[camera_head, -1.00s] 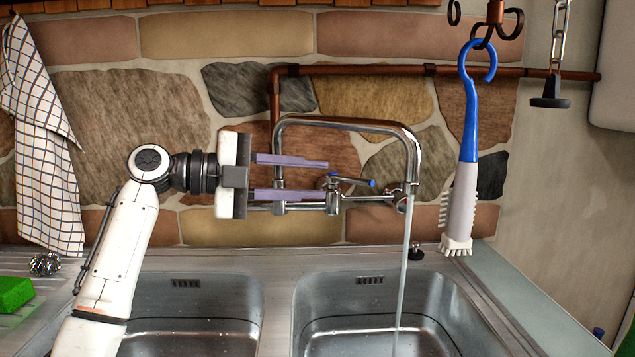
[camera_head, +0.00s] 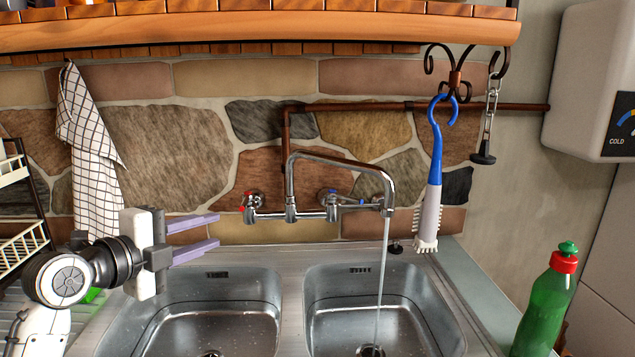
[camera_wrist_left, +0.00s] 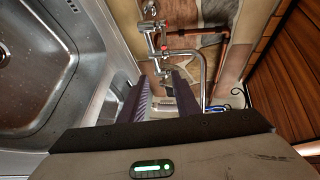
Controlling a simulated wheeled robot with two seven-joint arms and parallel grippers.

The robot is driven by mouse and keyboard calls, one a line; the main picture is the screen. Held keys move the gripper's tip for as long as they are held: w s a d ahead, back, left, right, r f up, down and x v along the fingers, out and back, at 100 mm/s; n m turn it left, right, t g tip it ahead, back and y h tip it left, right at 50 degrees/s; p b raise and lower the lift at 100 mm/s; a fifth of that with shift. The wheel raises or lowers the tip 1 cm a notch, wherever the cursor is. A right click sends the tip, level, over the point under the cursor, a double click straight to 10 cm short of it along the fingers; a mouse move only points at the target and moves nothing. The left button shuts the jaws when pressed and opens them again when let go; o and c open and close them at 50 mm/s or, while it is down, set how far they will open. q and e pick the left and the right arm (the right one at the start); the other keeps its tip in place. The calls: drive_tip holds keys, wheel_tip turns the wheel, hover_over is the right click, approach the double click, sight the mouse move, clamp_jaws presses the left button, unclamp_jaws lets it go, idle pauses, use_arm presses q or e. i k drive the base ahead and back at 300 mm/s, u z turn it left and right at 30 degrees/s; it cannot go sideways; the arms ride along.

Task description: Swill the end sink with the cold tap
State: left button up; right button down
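The chrome mixer tap (camera_head: 340,164) stands on the stone wall with its spout over the right sink (camera_head: 437,320). Water (camera_head: 381,280) runs from the spout down to that sink's drain. The blue-marked cold handle (camera_head: 350,202) is on the tap body's right side, the red-marked hot handle (camera_head: 246,206) on its left. My left gripper (camera_head: 217,231) is open and empty, left of the tap and above the left sink (camera_head: 262,285). In the left wrist view its two purple fingers (camera_wrist_left: 161,95) are apart, with the tap (camera_wrist_left: 156,40) beyond them. My right gripper is not in view.
A blue-and-white brush (camera_head: 433,180) hangs from a hook beside the spout. A green bottle (camera_head: 545,315) stands at the right. A checked towel (camera_head: 95,160) hangs at left, near a rack (camera_head: 25,240). A wooden shelf (camera_head: 270,30) runs above.

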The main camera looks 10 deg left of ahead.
sight(331, 196)
drive_tip(key=u, duration=2)
drive_tip(key=k, duration=0.95)
drive_tip(key=z, duration=2)
drive_tip(key=i, duration=1.2)
drive_tip(key=z, duration=0.1)
drive_tip(key=k, duration=0.2)
drive_tip(key=z, duration=0.05)
